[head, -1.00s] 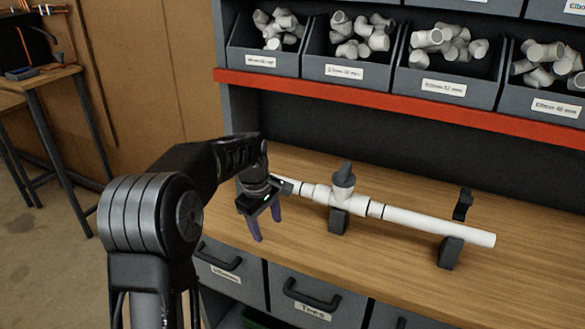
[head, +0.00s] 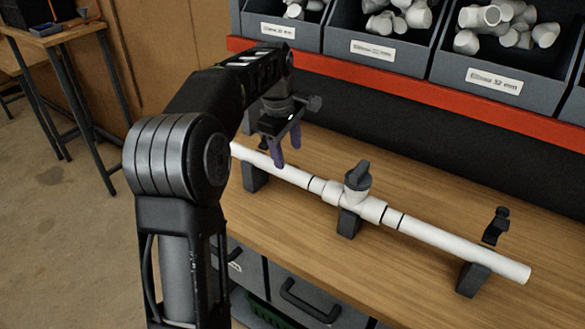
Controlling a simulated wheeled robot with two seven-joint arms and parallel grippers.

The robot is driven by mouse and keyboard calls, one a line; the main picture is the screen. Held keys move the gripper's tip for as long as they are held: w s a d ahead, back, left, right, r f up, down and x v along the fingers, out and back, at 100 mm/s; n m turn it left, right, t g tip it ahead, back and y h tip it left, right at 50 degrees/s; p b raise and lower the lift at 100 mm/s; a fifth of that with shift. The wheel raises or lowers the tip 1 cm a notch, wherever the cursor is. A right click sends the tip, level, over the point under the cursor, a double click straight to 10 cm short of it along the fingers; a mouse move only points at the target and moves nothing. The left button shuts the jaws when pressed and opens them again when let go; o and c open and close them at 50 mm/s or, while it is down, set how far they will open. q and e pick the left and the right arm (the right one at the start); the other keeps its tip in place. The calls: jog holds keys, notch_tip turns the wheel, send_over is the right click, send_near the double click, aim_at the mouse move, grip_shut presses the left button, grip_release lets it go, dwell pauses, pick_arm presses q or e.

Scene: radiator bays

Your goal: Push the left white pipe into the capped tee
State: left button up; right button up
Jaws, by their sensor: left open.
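The left white pipe (head: 257,162) lies on a dark support block (head: 255,178) and runs down to the right toward the tee. The white tee (head: 352,196) carries a dark grey cap (head: 358,176) on its upper branch and rests on another block. A dark line shows near the tee's left end; I cannot tell how deep the pipe sits. My left gripper (head: 285,150) is open, its purple fingers pointing down at the pipe's far side. One fingertip appears close to the pipe's upper edge; contact is unclear. My right gripper is not in view.
The right white pipe (head: 460,246) extends from the tee, with dark rings near the joint and a support block (head: 473,279) below. A black upright clip (head: 496,226) stands behind it. Grey bins of fittings (head: 377,53) stand above a red rail (head: 400,92). The wooden bench front is clear.

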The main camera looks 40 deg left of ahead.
aim_at(291, 169)
pick_arm(q)
jog(key=shift+w+f+p, duration=0.15)
jog(key=shift+w+f, duration=0.1)
jog(key=shift+f, duration=1.05)
jog(key=shift+w+f+p, duration=0.15)
jog(key=shift+w+f, duration=0.15)
jog(key=shift+f, duration=0.95)
jog(key=shift+w+f+p, duration=0.15)
jog(key=shift+w+f, duration=0.1)
jog(key=shift+f, duration=1.05)
jog(key=shift+c, duration=0.5)
grip_shut()
